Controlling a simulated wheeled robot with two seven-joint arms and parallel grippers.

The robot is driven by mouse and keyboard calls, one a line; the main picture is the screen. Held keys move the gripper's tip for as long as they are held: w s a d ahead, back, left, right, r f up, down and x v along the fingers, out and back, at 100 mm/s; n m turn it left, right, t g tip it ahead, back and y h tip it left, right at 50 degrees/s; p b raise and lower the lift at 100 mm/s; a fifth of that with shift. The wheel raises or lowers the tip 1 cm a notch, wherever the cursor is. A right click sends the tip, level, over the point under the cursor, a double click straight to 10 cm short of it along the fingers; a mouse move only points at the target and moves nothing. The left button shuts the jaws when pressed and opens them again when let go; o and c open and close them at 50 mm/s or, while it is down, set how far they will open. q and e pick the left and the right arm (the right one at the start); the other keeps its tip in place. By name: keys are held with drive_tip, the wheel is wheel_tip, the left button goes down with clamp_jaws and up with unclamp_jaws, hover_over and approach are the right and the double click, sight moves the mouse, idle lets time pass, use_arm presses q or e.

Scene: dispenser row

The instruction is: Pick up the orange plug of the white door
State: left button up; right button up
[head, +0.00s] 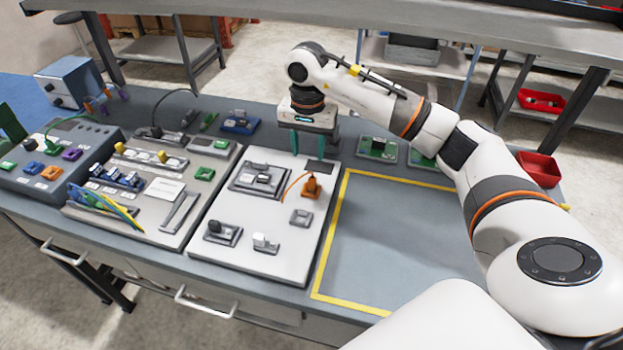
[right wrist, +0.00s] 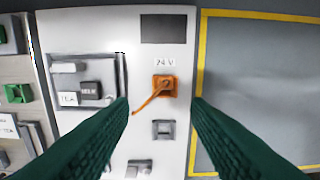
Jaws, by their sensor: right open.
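The white door (head: 259,231) lies flat on the grey bench, left of a yellow-outlined area. The orange plug (head: 311,187) stands near the door's right edge, with a thin orange lead running to its left. In the right wrist view the plug (right wrist: 165,86) sits under a "24 V" label, ahead of and between my fingers. My right gripper (head: 308,152) is open and empty, above the far part of the door, apart from the plug. In the right wrist view its green fingers (right wrist: 160,112) are spread wide. My left gripper is not in view.
An empty grey socket (head: 301,218) is on the door nearer than the plug. A framed module (head: 260,180) and smaller parts share the door. Other panels with modules stand left. The yellow-outlined area (head: 398,240) is clear. A red bin (head: 538,168) stands right.

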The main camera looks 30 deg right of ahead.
sight(312, 179)
wheel_tip(312, 179, down, 3)
drive_tip(key=shift+a+r+p, duration=0.1)
drive_tip(key=shift+r+p, duration=0.05)
drive_tip(key=shift+p, duration=0.25)
drive_tip(key=f, duration=0.1)
drive_tip(key=f+p, duration=0.2)
drive_tip(key=shift+s+d, duration=0.3)
drive_tip(key=shift+d, duration=0.05)
wheel_tip(312, 179, down, 2)
drive_tip(key=shift+f+p, duration=0.15)
drive_tip(key=shift+p, duration=0.25)
drive_tip(key=shift+f, duration=0.35)
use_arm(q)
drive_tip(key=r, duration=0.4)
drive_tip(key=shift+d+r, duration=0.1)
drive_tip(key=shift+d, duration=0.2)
use_arm(e)
drive_tip(key=shift+f, duration=0.15)
drive_tip(key=shift+c, duration=0.2)
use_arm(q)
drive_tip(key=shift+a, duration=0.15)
use_arm(e)
clamp_jaws()
